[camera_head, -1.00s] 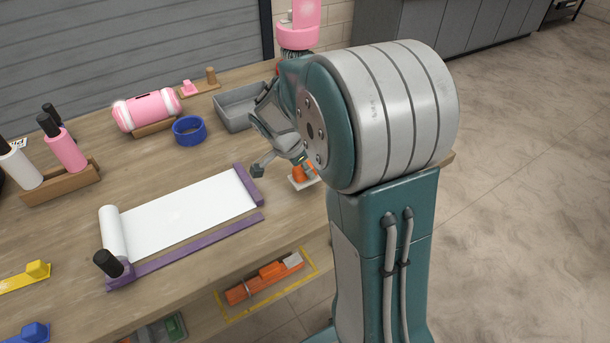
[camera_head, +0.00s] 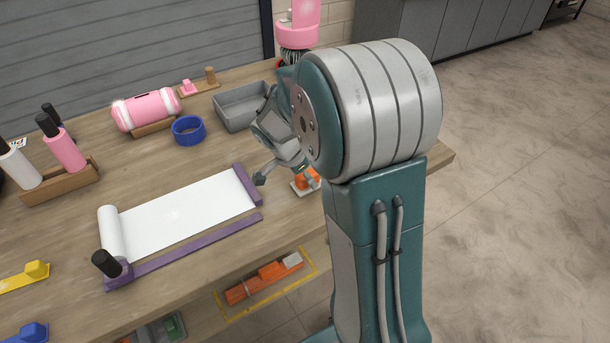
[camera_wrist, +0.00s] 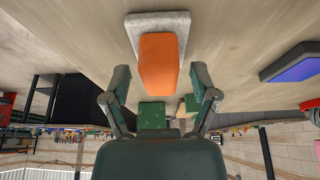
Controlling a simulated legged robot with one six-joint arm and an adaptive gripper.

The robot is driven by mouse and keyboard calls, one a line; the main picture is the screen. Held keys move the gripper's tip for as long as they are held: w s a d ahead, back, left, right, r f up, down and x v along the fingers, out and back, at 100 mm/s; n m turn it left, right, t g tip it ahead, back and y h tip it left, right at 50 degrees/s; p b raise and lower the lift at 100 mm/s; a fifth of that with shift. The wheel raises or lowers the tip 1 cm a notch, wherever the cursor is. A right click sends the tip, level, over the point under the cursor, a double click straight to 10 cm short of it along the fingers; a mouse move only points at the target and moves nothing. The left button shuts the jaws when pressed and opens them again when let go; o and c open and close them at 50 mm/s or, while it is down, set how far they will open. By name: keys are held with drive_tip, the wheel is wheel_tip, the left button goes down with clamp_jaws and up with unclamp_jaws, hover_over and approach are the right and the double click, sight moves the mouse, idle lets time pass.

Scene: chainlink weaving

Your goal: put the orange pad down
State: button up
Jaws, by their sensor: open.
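The orange pad (camera_head: 309,181) sits on a pale base at the right side of the workbench (camera_head: 200,228), partly hidden by my arm. In the wrist view the orange pad (camera_wrist: 158,63) rests on a light grey base (camera_wrist: 158,20). My gripper (camera_wrist: 159,82) is open, with one finger on each side of the pad's near end and a visible gap to both. In the head view my gripper (camera_head: 285,180) is low beside the pad, its far finger partly hidden.
A white sheet on a roll (camera_head: 180,218) with purple end bars lies left of my gripper. A grey tray (camera_head: 240,107), a blue ring (camera_head: 188,130) and a pink roll (camera_head: 147,109) stand behind. An orange tool (camera_head: 265,277) lies in a yellow outline below.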

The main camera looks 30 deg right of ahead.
drive_tip(key=v, duration=1.2)
drive_tip(key=s+a+r+n+t+y, duration=0.2)
drive_tip(key=s+a+n, duration=0.2)
drive_tip(key=s+n, duration=0.4)
drive_tip(key=s+a+r+n+t+y, duration=0.2)
drive_tip(key=s+a+r+n+t, duration=0.1)
drive_tip(key=s+n, duration=0.6)
drive_tip(key=shift+s+a+n+t, duration=0.3)
drive_tip(key=shift+s+a, duration=0.25)
drive_tip(key=shift+s, duration=0.55)
drive_tip(key=shift+d, duration=0.1)
